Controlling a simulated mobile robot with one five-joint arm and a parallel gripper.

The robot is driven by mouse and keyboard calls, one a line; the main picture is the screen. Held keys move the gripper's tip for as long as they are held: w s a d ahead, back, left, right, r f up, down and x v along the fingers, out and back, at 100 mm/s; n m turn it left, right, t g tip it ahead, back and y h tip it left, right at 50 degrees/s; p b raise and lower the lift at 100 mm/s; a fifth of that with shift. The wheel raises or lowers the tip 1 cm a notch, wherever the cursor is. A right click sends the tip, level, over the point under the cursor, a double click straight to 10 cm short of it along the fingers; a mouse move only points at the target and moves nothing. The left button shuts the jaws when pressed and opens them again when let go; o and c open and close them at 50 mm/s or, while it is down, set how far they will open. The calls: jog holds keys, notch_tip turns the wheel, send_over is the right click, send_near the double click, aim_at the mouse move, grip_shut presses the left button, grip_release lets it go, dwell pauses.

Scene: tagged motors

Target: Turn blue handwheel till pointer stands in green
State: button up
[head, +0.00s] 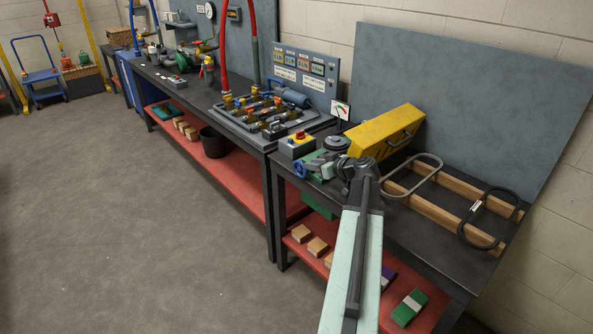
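A small blue handwheel (300,170) stands at the front left of the near bench, beside a green part (319,157). A small white dial (340,109) with red and green marks and a dark pointer stands behind it; I cannot tell at this size which mark the pointer stands in. My arm reaches up from the bottom of the picture, and my gripper (322,169) is at its far end, just right of the handwheel. Whether it touches the wheel, and whether its fingers are open, is too small to tell.
A yellow toolbox (385,132) lies at the back. Wooden rails (447,212) and a black loop (490,219) lie to the right. A pipe assembly (262,108) covers the bench to the left. The floor at left is clear.

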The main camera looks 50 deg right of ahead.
aim_at(300, 161)
jog(key=b+x, duration=0.2)
jog(key=x, duration=0.5)
jog(key=shift+f+b, duration=0.1)
jog(key=shift+b, duration=0.3)
jog(key=shift+w, duration=0.45)
jog(key=shift+a, duration=0.1)
jog(key=shift+c, duration=0.3)
grip_shut()
